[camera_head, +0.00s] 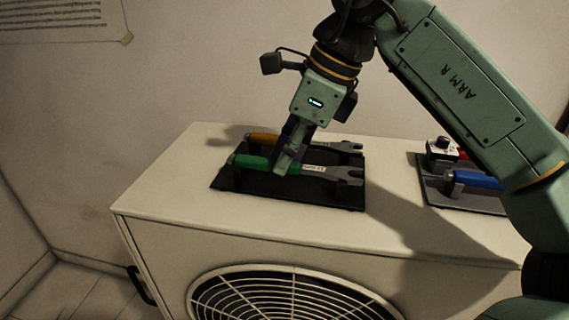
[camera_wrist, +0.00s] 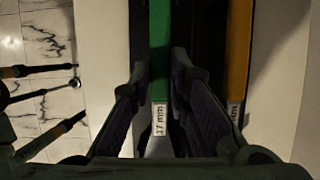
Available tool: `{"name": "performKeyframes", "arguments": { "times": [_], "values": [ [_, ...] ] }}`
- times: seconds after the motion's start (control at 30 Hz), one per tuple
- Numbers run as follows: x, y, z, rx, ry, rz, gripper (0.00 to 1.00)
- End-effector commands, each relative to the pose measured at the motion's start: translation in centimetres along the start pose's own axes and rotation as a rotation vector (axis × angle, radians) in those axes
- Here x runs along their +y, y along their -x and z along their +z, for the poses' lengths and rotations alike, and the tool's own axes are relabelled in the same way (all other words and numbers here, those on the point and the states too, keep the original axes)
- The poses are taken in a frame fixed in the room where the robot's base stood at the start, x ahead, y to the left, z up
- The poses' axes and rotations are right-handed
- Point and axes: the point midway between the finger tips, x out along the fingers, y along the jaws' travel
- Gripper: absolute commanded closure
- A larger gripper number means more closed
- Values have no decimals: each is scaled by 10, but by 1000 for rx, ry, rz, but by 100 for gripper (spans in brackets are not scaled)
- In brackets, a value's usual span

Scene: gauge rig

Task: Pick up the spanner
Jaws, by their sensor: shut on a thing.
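A spanner with a green handle (camera_head: 252,162) and grey head lies on a black mat (camera_head: 232,186) on top of the white cabinet. My gripper (camera_head: 287,160) points down over its middle and is shut on it. In the wrist view the green handle (camera_wrist: 159,50), with a "17 mm" label, runs between my two fingers (camera_wrist: 158,92). A second spanner, with an orange handle (camera_head: 263,138), lies behind it on the mat. The orange one is to the right in the wrist view (camera_wrist: 238,55), its label partly hidden by my finger. I cannot tell whether the green spanner is lifted.
The white cabinet (camera_head: 165,205) has a round fan grille (camera_head: 290,295) on its front. My arm partly hides this area. Bare cabinet top lies between the mats.

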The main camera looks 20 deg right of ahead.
Motion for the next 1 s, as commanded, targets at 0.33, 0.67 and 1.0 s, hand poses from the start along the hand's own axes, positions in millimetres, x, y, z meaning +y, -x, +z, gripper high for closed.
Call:
{"name": "performKeyframes", "arguments": {
  "times": [0.33,0.67,1.0],
  "values": [
    [0,9,4,-2,1,-2,100],
    [21,38,-5,-2,-1,-3,100],
    [88,72,-55,2,-8,-5,100]
  ]
}}
